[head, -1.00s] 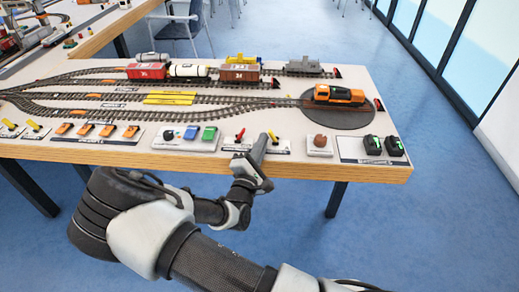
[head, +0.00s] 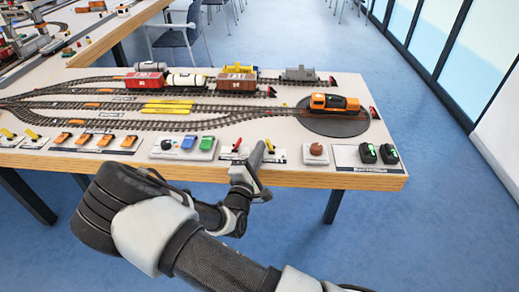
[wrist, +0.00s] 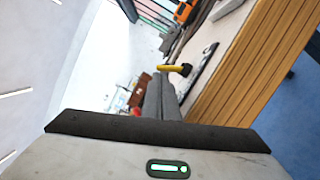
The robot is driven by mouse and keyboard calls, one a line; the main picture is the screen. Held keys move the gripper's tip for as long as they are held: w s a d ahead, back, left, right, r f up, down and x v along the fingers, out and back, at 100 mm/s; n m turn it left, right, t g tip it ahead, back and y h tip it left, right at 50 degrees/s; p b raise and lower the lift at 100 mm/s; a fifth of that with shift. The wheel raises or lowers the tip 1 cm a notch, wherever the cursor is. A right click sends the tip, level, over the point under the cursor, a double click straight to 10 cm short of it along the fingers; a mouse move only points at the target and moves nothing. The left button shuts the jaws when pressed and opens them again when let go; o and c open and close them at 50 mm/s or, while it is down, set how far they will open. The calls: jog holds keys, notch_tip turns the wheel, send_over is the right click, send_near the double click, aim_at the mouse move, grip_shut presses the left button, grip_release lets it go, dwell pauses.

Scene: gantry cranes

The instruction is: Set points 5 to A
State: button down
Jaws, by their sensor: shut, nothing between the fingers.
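A lever with a red handle (head: 237,147) stands on a small plate near the table's front edge in the head view. A yellow lever (wrist: 175,68) shows in the wrist view beside my fingers, on a dark-edged plate. In the head view a lever (head: 269,146) stands just right of my fingertips. Two more yellow levers, one of them here (head: 32,135), stand at the far left. My gripper (head: 258,149) is shut and empty, its fingers between the red lever and the lever to its right. I cannot tell whether they touch. Number and letter labels are too small to read.
A control box with blue and green switches (head: 188,148) stands left of the levers. A brown knob (head: 316,150) and a black unit with green lights (head: 378,155) stand right. Tracks and wagons lie behind, with an orange locomotive (head: 335,102) on the turntable.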

jog(key=m+p, duration=0.1)
jog(key=d+r+m+p, duration=0.1)
jog(key=shift+r+m+g, duration=0.15)
jog(key=shift+m+g, duration=0.15)
jog(key=shift+g, duration=0.1)
jog(key=m, duration=0.1)
jog(key=m+p, duration=0.1)
jog(key=shift+d+r+m, duration=0.2)
jog(key=shift+d+m, duration=0.2)
jog(key=shift+d+m+g, duration=0.1)
jog(key=shift+m+g, duration=0.3)
jog(key=shift+m, duration=0.1)
